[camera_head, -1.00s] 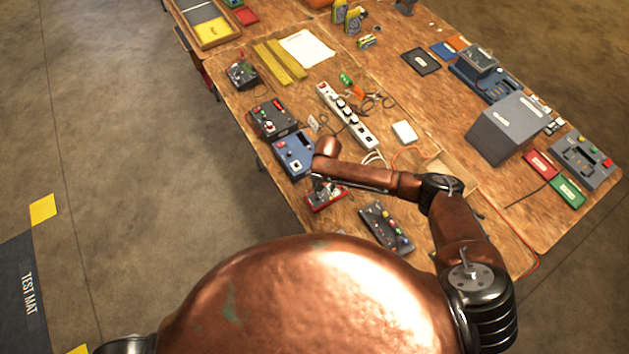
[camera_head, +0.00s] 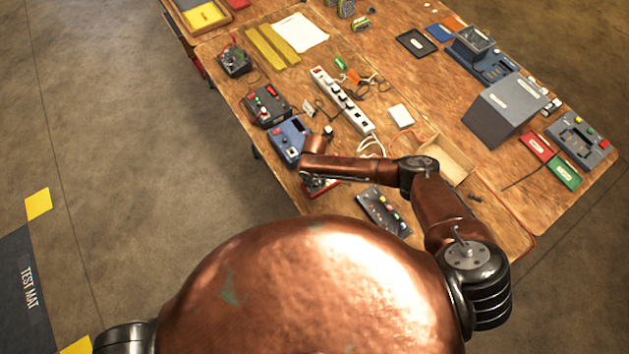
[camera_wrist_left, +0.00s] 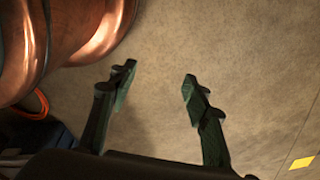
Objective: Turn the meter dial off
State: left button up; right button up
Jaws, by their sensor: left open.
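A blue box with a small window and red markings (camera_head: 289,140) lies near the table's left edge in the head view; it may be the meter, but I cannot make out its dial. A red device (camera_head: 318,187) lies just nearer to me, partly covered by my right forearm. My right wrist is bent down beside the blue box's right side. My right gripper (camera_head: 315,180) is mostly hidden under the forearm, so its fingers and any contact are unclear. In the left wrist view my left gripper (camera_wrist_left: 157,80) is open and empty above bare floor.
A dark box with red parts (camera_head: 267,105) lies beyond the blue box. A white power strip (camera_head: 343,101) lies to the right, and a dark panel with coloured knobs (camera_head: 384,211) is nearer me. A large grey box (camera_head: 500,108) stands farther right.

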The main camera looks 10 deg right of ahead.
jog(key=c, duration=0.6)
grip_shut()
pick_arm(q)
jog(key=shift+s+f, duration=0.1)
jog(key=shift+s, duration=0.95)
jog(key=shift+w, duration=0.2)
